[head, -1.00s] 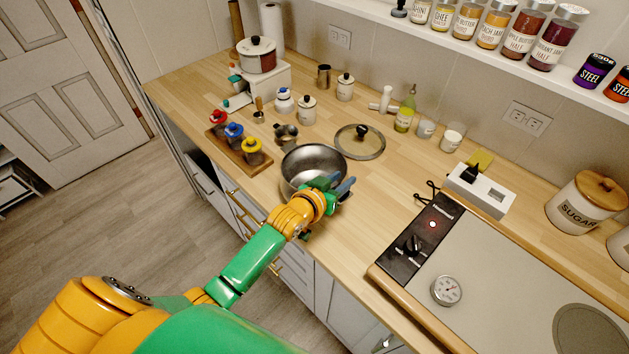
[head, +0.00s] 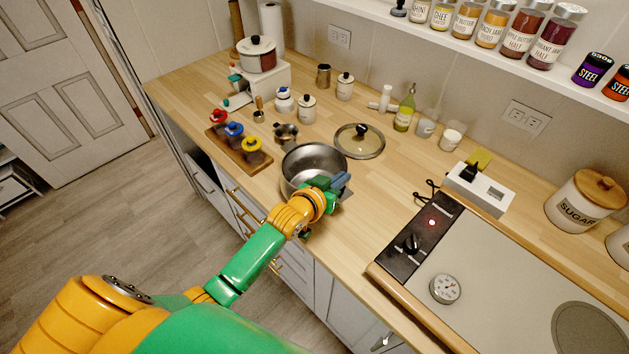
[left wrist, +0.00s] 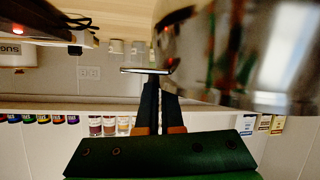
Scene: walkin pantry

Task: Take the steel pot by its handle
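The steel pot (head: 314,160) stands upright on the wooden counter, open at the top and seemingly empty. In the left wrist view its shiny wall (left wrist: 245,55) fills the upper right. My left gripper (head: 341,183) is at the pot's near right side. In the left wrist view the dark fingers of the left gripper (left wrist: 159,84) are close together, with the flat steel handle (left wrist: 148,70) at their tips. They look shut on the handle, which the gripper mostly hides in the head view. My right gripper is in neither view.
A glass lid (head: 359,141) lies behind the pot. A hotplate unit (head: 500,275) stands to the right. The counter between pot and hotplate is clear.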

